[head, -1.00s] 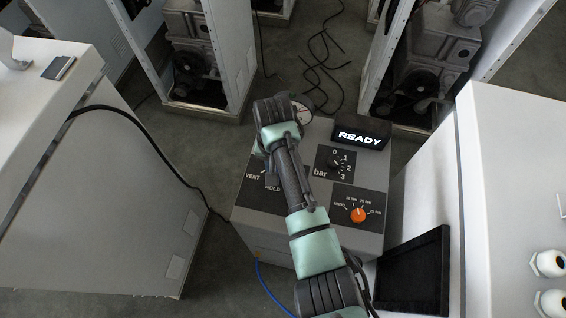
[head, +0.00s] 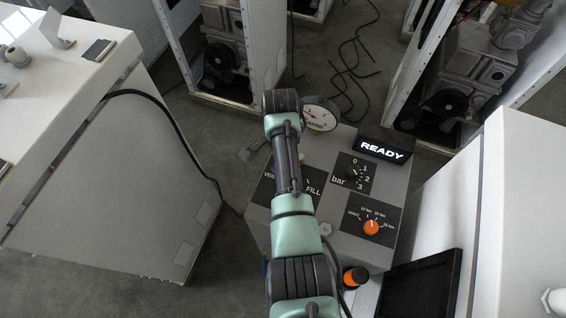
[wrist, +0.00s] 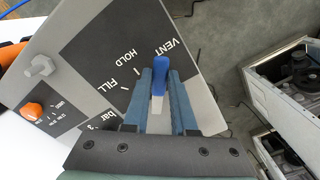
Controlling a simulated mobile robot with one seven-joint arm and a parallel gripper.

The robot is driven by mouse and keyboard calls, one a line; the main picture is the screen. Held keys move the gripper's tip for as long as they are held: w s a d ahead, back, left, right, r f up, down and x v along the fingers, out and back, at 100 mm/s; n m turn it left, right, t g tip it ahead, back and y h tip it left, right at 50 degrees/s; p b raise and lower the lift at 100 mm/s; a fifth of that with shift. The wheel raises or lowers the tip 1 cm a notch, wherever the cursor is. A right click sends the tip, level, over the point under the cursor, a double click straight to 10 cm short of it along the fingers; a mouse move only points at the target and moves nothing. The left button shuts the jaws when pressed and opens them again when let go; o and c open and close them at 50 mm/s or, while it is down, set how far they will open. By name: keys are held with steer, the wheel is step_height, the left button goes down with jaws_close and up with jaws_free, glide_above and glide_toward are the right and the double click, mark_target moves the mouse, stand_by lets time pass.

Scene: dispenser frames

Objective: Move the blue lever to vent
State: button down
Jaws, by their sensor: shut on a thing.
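The blue lever (wrist: 160,75) stands between the two fingers of my gripper (wrist: 166,98) in the wrist view. Its rounded blue end shows beyond the fingers, and its lower part is pale. The dark lever plate (wrist: 103,47) carries the words FILL, HOLD and VENT. The lever's end is close to the VENT word, past HOLD; I cannot tell whether it is exactly on the VENT mark. In the head view my arm hides the lever and part of the plate.
The grey dispenser box (head: 330,240) also carries a READY display (head: 382,150), a round gauge (head: 319,115), a bar knob (head: 353,173) and an orange knob (head: 371,228). White cabinets stand left (head: 110,190) and right (head: 490,200). Cables (head: 350,65) lie on the floor behind.

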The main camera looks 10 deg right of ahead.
steer(key=shift+w+r+m, duration=0.1)
steer(key=shift+w+m, duration=0.1)
steer(key=shift+m, duration=0.1)
steer(key=c, duration=0.7)
jaws_free()
step_height(320, 180, up, 13)
steer(key=shift+f+b, duration=0.1)
steer(key=shift+b, duration=0.4)
